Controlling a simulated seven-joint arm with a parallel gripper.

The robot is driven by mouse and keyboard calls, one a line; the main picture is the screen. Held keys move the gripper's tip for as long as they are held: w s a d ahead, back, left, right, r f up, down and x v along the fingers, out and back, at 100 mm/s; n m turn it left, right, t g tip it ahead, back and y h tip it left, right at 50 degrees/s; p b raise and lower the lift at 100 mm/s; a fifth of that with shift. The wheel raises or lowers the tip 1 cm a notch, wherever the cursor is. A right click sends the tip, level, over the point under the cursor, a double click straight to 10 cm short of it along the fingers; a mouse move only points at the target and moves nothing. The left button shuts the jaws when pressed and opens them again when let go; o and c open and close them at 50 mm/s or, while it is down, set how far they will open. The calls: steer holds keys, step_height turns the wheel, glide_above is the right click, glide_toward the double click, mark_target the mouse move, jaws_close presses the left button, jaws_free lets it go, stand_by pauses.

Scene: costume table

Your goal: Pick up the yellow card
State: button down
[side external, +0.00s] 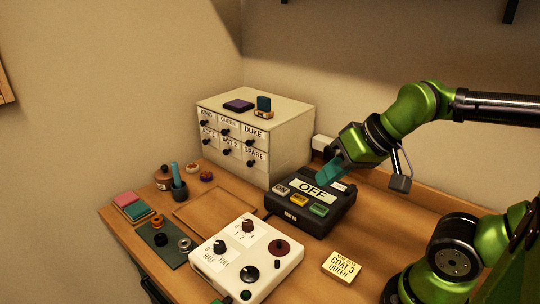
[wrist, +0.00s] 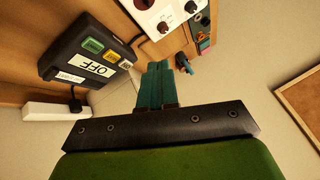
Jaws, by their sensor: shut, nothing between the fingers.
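The yellow card (side external: 341,266), printed with black lettering reading "COAT 3" and "QUEEN", lies flat on the table near the front, right of the white control panel. It does not show in the wrist view. My gripper (side external: 324,180) hangs above the back of the black switch box, well behind the card and above it. Its teal fingers (wrist: 156,70) are together and hold nothing.
The black switch box (side external: 285,221), with an "OFF" label and coloured buttons, stands below my gripper. The white control panel (side external: 215,263) has upright knobs. A labelled drawer cabinet (side external: 288,155) stands behind. The table around the card is clear.

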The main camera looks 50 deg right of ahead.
steer(key=c, duration=1.8)
jaws_free()
steer(key=o, duration=1.7)
steer(key=w+d+f+g, duration=0.1)
steer(key=w+f+g, duration=0.3)
steer(key=f+g, duration=0.1)
steer(key=n+g+h, duration=0.2)
steer(key=n+g, duration=0.2)
steer(key=g, duration=0.3)
glide_toward(332, 261)
steer(key=x, duration=0.8)
